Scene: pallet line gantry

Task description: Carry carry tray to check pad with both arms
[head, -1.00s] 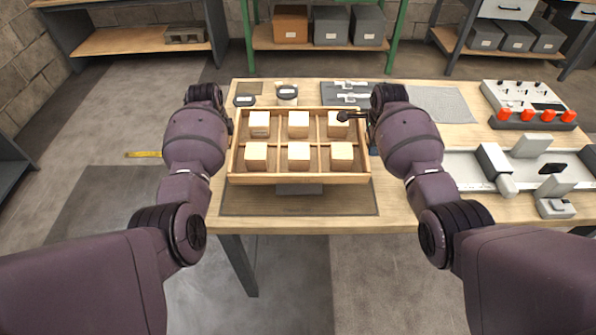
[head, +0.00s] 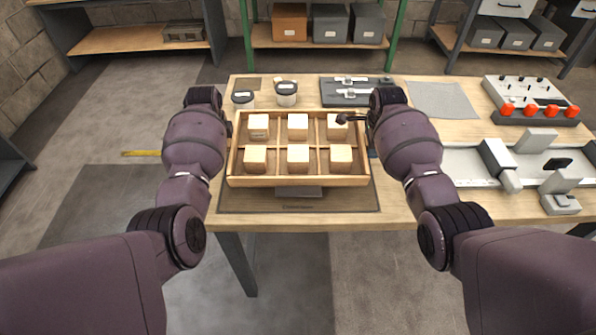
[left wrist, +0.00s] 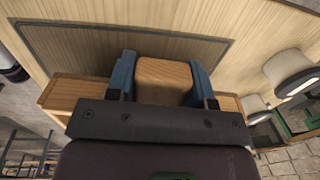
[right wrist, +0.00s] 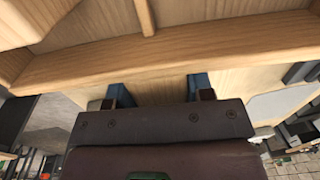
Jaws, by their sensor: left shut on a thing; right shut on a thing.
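The carry tray (head: 300,181) is a shallow wooden box with several compartments, each holding a pale wooden cube (head: 298,154). It is level between my arms over the table's front left; I cannot tell whether it touches anything below. My left gripper (left wrist: 165,75) is shut on a wooden part at the tray's left end. My right gripper (right wrist: 158,90) is shut at its right end, the grip largely hidden by the tray wall. A dark mat (head: 300,205) lies under the tray, and a grey sheet (head: 443,100) lies at the back right. I cannot tell which is the check pad.
Two dark-lidded jars (head: 286,92) and a dark board with metal tools (head: 352,92) stand behind the tray. A control box with orange knobs (head: 531,100) and a pale channel fixture (head: 470,165) occupy the right. A grey piece (head: 299,192) shows below the tray's front.

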